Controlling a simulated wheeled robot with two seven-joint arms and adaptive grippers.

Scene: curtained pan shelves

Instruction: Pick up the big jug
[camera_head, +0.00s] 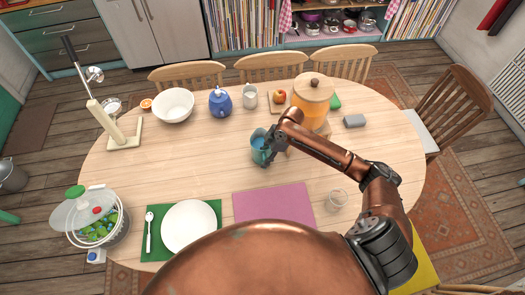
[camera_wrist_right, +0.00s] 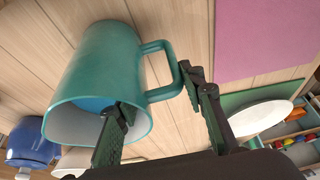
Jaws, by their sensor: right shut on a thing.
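In the wrist view, one finger lies across the rim and the other is beside the handle, on the handle's outer side. I cannot tell whether the jug's base touches the table. My left gripper is not in view.
Behind the jug stand a blue teapot (camera_head: 220,101), a pale mug (camera_head: 250,96) and an orange lidded pot (camera_head: 311,100). A purple mat (camera_head: 273,203), a white plate (camera_head: 188,227) and a clear glass (camera_head: 337,199) lie nearer. The table left of the jug is clear.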

